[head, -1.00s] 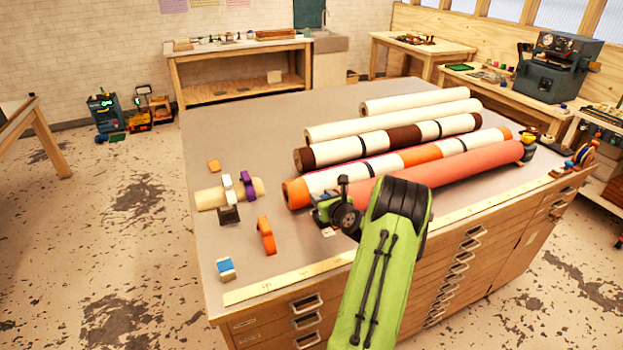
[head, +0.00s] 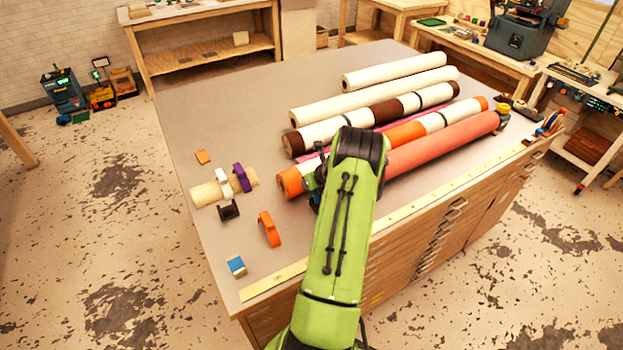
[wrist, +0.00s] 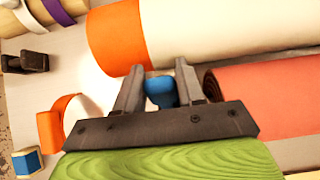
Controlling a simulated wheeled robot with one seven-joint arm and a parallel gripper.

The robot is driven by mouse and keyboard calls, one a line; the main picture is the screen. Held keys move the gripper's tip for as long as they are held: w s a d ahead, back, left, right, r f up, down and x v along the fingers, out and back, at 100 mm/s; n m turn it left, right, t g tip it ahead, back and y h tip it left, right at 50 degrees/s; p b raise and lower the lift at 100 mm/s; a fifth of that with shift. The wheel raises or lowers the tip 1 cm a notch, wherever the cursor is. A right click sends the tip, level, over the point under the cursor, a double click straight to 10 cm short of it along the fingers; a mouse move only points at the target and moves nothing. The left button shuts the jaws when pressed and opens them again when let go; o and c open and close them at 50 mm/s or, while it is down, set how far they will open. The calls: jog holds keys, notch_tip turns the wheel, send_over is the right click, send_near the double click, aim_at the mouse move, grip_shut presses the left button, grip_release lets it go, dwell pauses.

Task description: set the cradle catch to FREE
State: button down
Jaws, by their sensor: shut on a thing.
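My gripper (wrist: 159,76) is shut on a small blue piece (wrist: 160,93), which shows between its fingers in the wrist view. The piece looks like a knob or catch handle; no marking such as FREE is readable on it. In the head view my green arm hides most of this spot. The gripper is at the near left end of the coral roll (head: 445,143), which also shows to its right in the wrist view (wrist: 275,95). The orange-banded white roll (wrist: 225,35) lies just beyond the fingers.
More rolls, such as the cream roll (head: 395,70), lie further back on the table. To the left are an orange clip (head: 269,230), a blue-topped block (head: 236,266), a black piece (head: 229,210) and a short cream tube (head: 210,193) with purple and white rings.

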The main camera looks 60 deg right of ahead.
jog(key=shift+r, duration=0.1)
jog(key=c, duration=0.8)
grip_release()
jog(key=shift+w, duration=0.1)
jog(key=shift+o, duration=0.2)
jog(key=b+v, duration=0.1)
jog(key=v, duration=1.4)
jog(key=shift+s+r, duration=0.2)
jog(key=shift+s, duration=0.15)
jog(key=shift+a, duration=0.15)
